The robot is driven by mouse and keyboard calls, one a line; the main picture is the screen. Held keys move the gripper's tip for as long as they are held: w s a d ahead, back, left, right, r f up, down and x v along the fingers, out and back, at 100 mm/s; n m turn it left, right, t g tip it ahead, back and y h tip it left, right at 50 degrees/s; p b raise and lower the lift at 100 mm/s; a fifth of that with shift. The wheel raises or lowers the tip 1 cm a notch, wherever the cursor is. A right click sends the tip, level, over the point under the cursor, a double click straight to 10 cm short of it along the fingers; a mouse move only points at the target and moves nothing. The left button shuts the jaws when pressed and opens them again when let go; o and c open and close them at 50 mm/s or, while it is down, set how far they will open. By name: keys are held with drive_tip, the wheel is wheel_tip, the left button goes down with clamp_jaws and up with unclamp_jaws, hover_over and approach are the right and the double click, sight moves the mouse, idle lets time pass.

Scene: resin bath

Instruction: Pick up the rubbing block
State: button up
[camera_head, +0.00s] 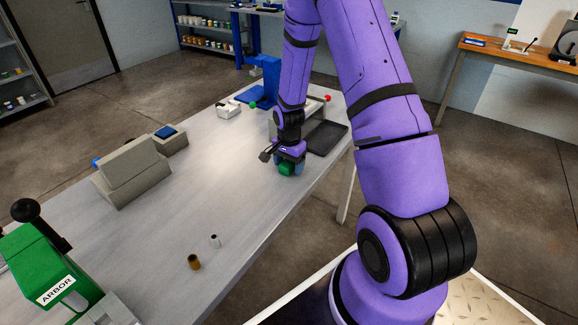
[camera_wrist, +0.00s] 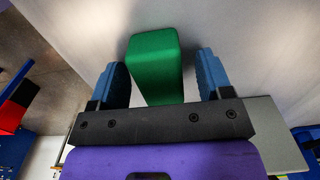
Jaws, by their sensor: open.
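The rubbing block appears to be the green block (camera_wrist: 155,62) seen between the fingers in the wrist view. In the head view the green block (camera_head: 286,169) is on the grey table, directly below my gripper. My gripper (camera_wrist: 162,75) is open, with one blue finger on each side of the block. A gap shows between the block and each finger, wider on the right. In the head view my gripper (camera_head: 288,163) is low over the table and partly hides the block. I cannot tell how far the fingertips reach down beside it.
A dark tray (camera_head: 327,137) lies just behind my gripper. Grey stepped blocks (camera_head: 130,170) stand at left. A brown cylinder (camera_head: 194,262) and a small silver one (camera_head: 215,241) stand nearer. A green arbor press (camera_head: 40,265) is at front left. The table middle is clear.

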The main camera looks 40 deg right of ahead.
sight(289, 164)
drive_tip(key=c, duration=1)
drive_tip(key=shift+r, duration=0.1)
drive_tip(key=shift+r, duration=0.5)
drive_tip(key=shift+s+a+r, duration=0.25)
drive_tip(key=shift+r, duration=0.35)
drive_tip(key=shift+s+a+r, duration=0.2)
drive_tip(key=shift+r, duration=0.4)
drive_tip(key=s+a, duration=0.3)
drive_tip(key=s+a+r, duration=0.1)
drive_tip(key=s+a, duration=0.2)
drive_tip(key=s, duration=0.1)
drive_tip(key=s+a, duration=0.3)
drive_tip(key=s, duration=0.1)
drive_tip(key=shift+s+a+r, duration=0.15)
drive_tip(key=shift+a, duration=0.05)
